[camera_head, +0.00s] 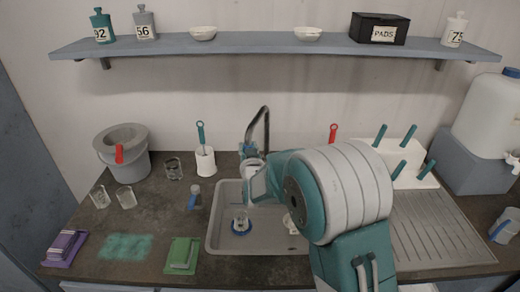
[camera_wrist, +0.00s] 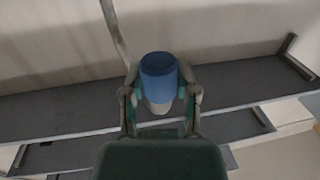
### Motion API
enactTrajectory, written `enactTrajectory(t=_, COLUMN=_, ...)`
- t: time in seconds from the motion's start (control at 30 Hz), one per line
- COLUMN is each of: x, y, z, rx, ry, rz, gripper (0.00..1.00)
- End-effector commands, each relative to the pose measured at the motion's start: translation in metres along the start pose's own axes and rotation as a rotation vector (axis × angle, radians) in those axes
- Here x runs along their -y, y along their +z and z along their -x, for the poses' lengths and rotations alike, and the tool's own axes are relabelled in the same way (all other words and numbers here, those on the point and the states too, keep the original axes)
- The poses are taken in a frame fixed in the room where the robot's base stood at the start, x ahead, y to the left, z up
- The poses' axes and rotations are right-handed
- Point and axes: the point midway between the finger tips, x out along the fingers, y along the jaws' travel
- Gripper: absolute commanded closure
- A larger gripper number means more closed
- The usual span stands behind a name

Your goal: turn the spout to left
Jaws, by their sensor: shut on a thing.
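The spout (camera_head: 263,118) is a dark arched tap pipe over the back of the sink (camera_head: 215,230). Its grey pipe (camera_wrist: 115,32) runs down toward a blue cylindrical end piece (camera_wrist: 158,78) in the wrist view. My gripper (camera_wrist: 160,90) is shut on this blue end piece, one finger on each side of it. In the head view my gripper (camera_head: 253,163) is just below the arch at the back of the sink, partly hidden by my arm. The spout's base is hard to make out there.
A glass on a blue base (camera_head: 241,222) stands in the sink. A white holder with a teal-handled brush (camera_head: 205,160) stands left of the spout. A white rack with teal handles (camera_head: 410,150) is at the right. A shelf (camera_head: 270,43) runs above.

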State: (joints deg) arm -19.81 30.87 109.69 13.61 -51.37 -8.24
Motion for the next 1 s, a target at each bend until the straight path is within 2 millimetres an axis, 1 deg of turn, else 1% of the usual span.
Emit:
enactTrajectory(t=0.03, x=0.008, y=0.000, z=-0.003, rx=0.000, ry=-0.004, rz=-0.001, gripper=1.00)
enactTrajectory(t=0.1, x=0.015, y=0.000, z=-0.008, rx=-0.001, ry=-0.003, rz=-0.001, gripper=1.00)
enactTrajectory(t=0.3, x=0.031, y=0.000, z=-0.018, rx=0.000, ry=-0.003, rz=0.000, gripper=1.00)
enactTrajectory(t=0.6, x=0.039, y=0.000, z=-0.026, rx=0.000, ry=-0.002, rz=0.000, gripper=1.00)
enactTrajectory(t=0.93, x=0.040, y=0.000, z=-0.026, rx=-0.002, ry=-0.003, rz=-0.001, gripper=1.00)
enactTrajectory(t=0.97, x=0.040, y=0.000, z=-0.026, rx=-0.002, ry=-0.003, rz=-0.001, gripper=0.52)
enactTrajectory(t=1.0, x=0.040, y=0.000, z=-0.026, rx=-0.002, ry=-0.003, rz=-0.001, gripper=0.34)
